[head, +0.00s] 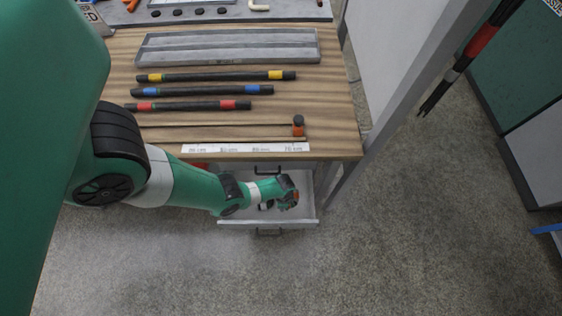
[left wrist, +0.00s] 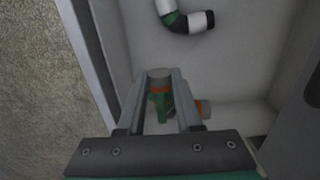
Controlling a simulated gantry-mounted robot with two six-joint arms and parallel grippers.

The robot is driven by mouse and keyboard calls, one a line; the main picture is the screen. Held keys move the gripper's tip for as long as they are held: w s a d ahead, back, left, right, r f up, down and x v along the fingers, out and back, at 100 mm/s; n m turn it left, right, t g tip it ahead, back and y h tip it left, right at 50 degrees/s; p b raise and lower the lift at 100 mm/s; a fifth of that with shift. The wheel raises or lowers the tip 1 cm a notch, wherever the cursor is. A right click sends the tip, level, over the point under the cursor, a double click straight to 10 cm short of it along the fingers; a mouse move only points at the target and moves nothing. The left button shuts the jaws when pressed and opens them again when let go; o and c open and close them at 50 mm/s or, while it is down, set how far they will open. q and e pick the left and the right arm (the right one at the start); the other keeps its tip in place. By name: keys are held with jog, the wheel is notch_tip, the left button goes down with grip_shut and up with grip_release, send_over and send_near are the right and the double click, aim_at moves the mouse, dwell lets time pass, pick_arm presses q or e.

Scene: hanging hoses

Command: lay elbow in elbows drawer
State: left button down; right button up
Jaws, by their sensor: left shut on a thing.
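The open drawer (head: 308,212) sticks out below the front edge of the workbench. My left gripper (head: 288,200) is low over its right part, inside or just above the drawer walls. In the left wrist view the gripper (left wrist: 160,103) is shut on an elbow (left wrist: 159,75) with a grey end, a green middle and an orange end. The fingers hide part of it, and I cannot tell whether it touches the drawer floor. Another elbow (left wrist: 181,21), white and green with a black end, lies in the drawer, apart from the held one. My right gripper is out of view.
The wooden bench holds several black hoses with yellow (head: 216,76), blue (head: 203,90) and red bands, a grey tray (head: 228,61) and a marked strip (head: 246,148). A grey post (head: 401,75) stands right of the bench. Hoses (head: 468,57) hang further right. Floor there is clear.

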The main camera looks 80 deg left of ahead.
pick_arm(q)
notch_tip(320, 180, down, 8)
jog(key=b, duration=0.6)
jog(key=shift+s+f, duration=0.1)
jog(key=shift+f, duration=0.1)
jog(key=shift+r, duration=0.2)
jog(key=shift+f, duration=0.15)
jog(key=c, duration=0.6)
grip_release()
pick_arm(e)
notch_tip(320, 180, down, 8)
pick_arm(q)
jog(key=r+p, duration=1.1)
jog(key=r, duration=0.1)
jog(key=shift+w+r+p, duration=0.2)
jog(key=shift+r+p, duration=0.05)
jog(key=shift+p, duration=0.15)
jog(key=shift+f, duration=0.1)
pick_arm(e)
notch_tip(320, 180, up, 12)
